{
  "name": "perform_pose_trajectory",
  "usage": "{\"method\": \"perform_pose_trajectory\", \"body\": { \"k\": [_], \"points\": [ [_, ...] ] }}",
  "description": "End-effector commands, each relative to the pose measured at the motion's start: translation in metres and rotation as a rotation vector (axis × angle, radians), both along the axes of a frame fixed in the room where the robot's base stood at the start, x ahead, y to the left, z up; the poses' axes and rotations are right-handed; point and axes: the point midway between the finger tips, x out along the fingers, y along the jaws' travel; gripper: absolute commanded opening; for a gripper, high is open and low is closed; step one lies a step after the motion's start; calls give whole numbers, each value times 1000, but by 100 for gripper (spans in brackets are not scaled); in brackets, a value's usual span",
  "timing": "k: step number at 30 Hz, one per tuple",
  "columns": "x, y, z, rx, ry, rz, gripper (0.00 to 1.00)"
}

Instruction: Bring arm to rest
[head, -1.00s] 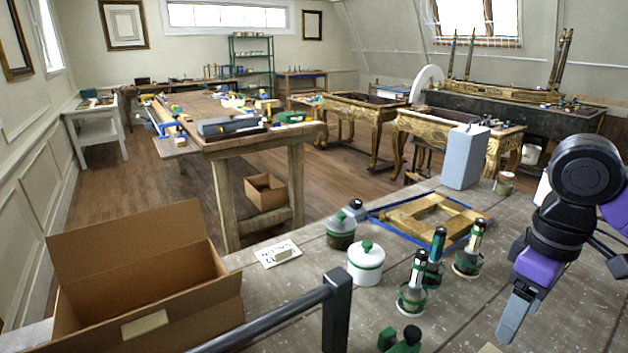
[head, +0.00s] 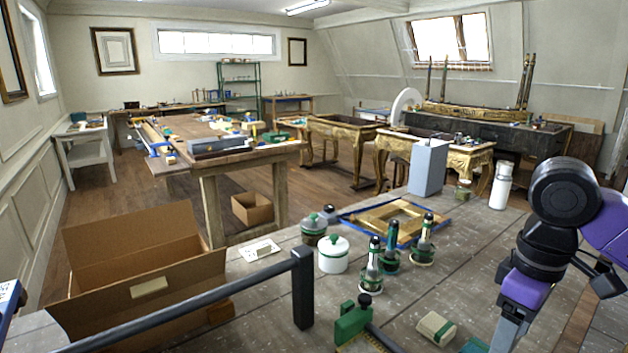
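My gripper (head: 507,335) hangs at the end of my black and purple arm, at the right of the head view. Its grey fingers point down over the right part of the near grey table (head: 455,260). The fingertips are small and seen from the side, so I cannot tell whether they are open or shut. I see nothing held between them. A cream and green block (head: 436,328) lies on the table just left of the fingers.
An open cardboard box (head: 145,270) stands at the left, behind a dark rail (head: 215,300). A green tool (head: 352,322) lies in front.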

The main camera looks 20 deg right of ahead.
Motion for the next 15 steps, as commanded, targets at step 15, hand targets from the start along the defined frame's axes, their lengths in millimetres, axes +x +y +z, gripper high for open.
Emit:
{"method": "perform_pose_trajectory", "body": {
  "k": [15],
  "points": [
    [66, 19, 18, 58, -302, 25, 72]
  ]
}}
